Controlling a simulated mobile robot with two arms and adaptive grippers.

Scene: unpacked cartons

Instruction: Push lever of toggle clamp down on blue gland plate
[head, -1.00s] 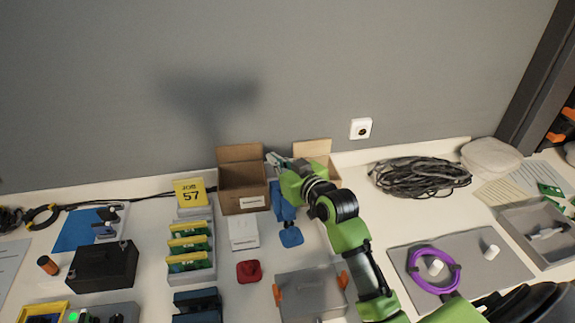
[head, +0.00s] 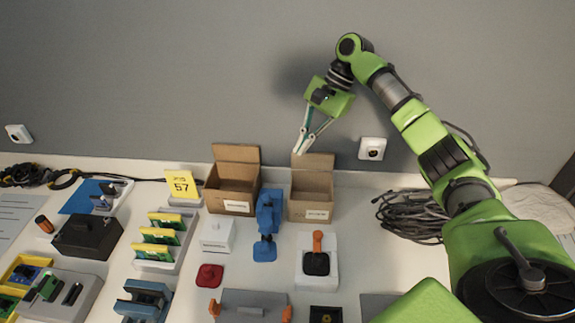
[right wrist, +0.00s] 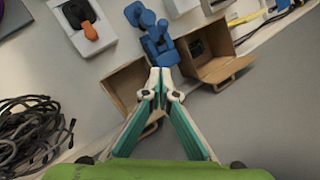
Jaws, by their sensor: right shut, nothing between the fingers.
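A flat blue plate (head: 84,199) lies at the left, with a small grey and dark device (head: 110,195) at its right edge. The device is too small to tell its lever position. A white plate (head: 329,243) right of centre carries a black fixture (head: 316,264) with an upright orange handle (head: 317,241); these also show in the right wrist view. A blue clamp-like fixture (head: 268,212) stands between the cartons; it also shows in the right wrist view (right wrist: 150,35). My right gripper (head: 299,151) is shut and empty, raised above the right carton. My left gripper is out of view.
Two open cartons, left (head: 232,190) and right (head: 312,196), stand near the wall. A white box (head: 217,234), a red knob (head: 209,276) and a card rack (head: 160,242) stand at left. A black cable coil (head: 408,212) lies at right.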

